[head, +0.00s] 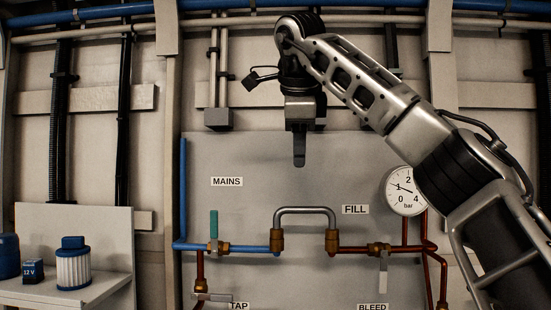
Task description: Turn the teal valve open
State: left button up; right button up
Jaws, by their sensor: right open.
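The teal valve handle (214,224) stands upright below the MAINS label, crosswise to the horizontal blue pipe (250,248). Its brass body sits in that pipe. My right gripper (299,160) hangs pointing down in front of the grey panel, to the right of and above the teal handle, clear of it. It is seen edge-on; it is open, with nothing visible between its fingers. My left gripper is not in view.
A silver hose loop (305,210) bridges two brass fittings right of the teal valve. Grey-handled valves sit below FILL (383,272) and above TAP (213,297). A pressure gauge (404,191) is at right. A shelf (105,292) at left holds a blue-capped filter (73,265).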

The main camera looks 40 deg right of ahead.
aim_at(214, 215)
jog(key=k, duration=1)
